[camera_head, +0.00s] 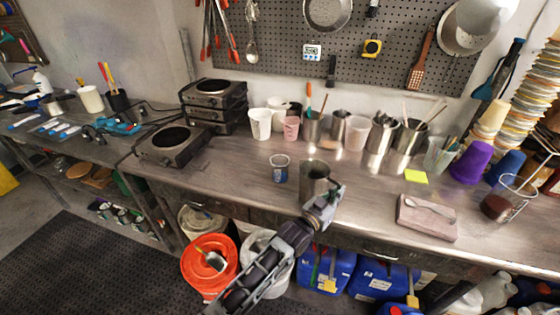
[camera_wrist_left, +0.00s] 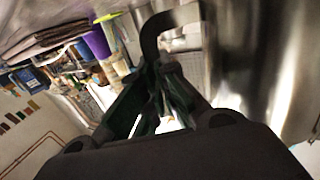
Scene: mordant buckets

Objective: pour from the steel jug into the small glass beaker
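The steel jug (camera_head: 314,176) stands near the front middle of the bench in the head view and looks upright. Its shiny wall (camera_wrist_left: 265,65) fills the right of the left wrist view, with a dark curved handle (camera_wrist_left: 150,32). My left gripper (camera_head: 325,205) is at the jug's near right side, its fingers (camera_wrist_left: 158,88) closed around the handle. I cannot tell whether the jug's base touches the bench. A small glass beaker (camera_head: 280,168) with a blue band stands just left of the jug, apart from it. My right gripper is out of view.
Steel pots and cups (camera_head: 357,134) line the back. Hot plates (camera_head: 172,145) are left. An orange bucket (camera_head: 209,265) is below the bench edge.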

